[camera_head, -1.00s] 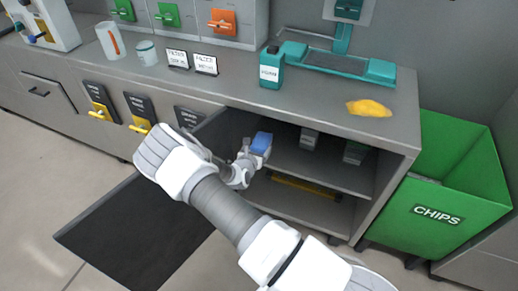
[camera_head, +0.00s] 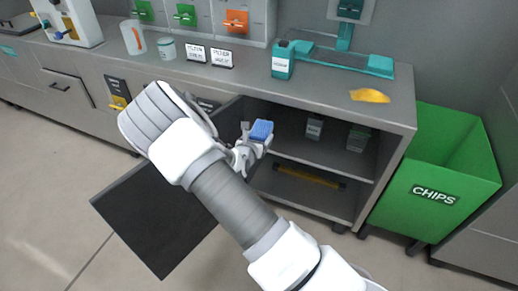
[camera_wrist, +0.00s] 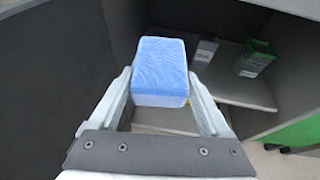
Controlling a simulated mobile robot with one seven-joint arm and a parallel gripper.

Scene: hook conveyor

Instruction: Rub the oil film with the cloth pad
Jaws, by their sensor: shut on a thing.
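A blue cloth pad with a paler lower part (camera_head: 262,130) is held between the fingers of my gripper (camera_head: 254,145). In the wrist view the pad (camera_wrist: 160,68) sits between both fingers (camera_wrist: 160,92), its blue face showing. My gripper is at the opening of the cabinet under the counter. A flat yellow-orange patch (camera_head: 370,96) lies on the counter top near its right end, well apart from the pad. I cannot tell for sure whether this patch is the oil film.
The open cabinet holds two small boxes on its shelf (camera_head: 325,167) and a yellow bar below. Its dark door (camera_head: 150,225) hangs open at left. A teal bottle (camera_head: 283,62) and teal scale (camera_head: 345,59) stand on the counter. A green CHIPS bin (camera_head: 430,190) stands at right.

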